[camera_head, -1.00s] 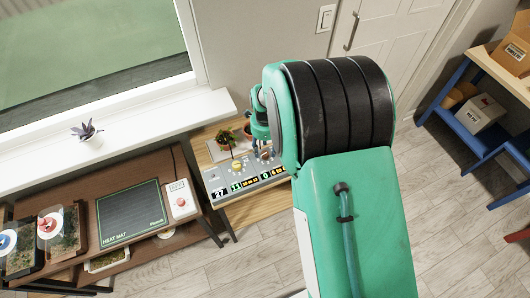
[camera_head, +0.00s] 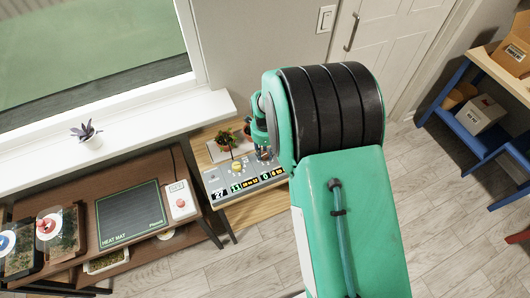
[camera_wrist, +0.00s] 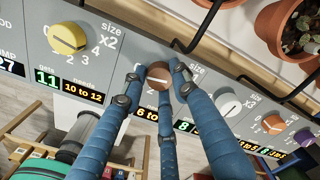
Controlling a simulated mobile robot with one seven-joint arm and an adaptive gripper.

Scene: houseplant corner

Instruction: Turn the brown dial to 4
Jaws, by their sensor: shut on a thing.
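The brown dial (camera_wrist: 158,76) sits on the grey control panel (camera_wrist: 120,58) between a yellow dial (camera_wrist: 69,38) and a pale grey dial (camera_wrist: 229,105). My gripper (camera_wrist: 158,82) has its blue fingers closed around the brown dial, seen in the wrist view. In the head view my gripper (camera_head: 263,150) is down at the panel, and the brown dial is mostly hidden.
An orange dial (camera_wrist: 273,124) and a purple dial (camera_wrist: 304,137) lie farther along the panel. Terracotta pots (camera_wrist: 285,28) and black bent tubes (camera_wrist: 205,22) stand behind it. A heat mat (camera_head: 130,210) lies on the brown shelf to the left.

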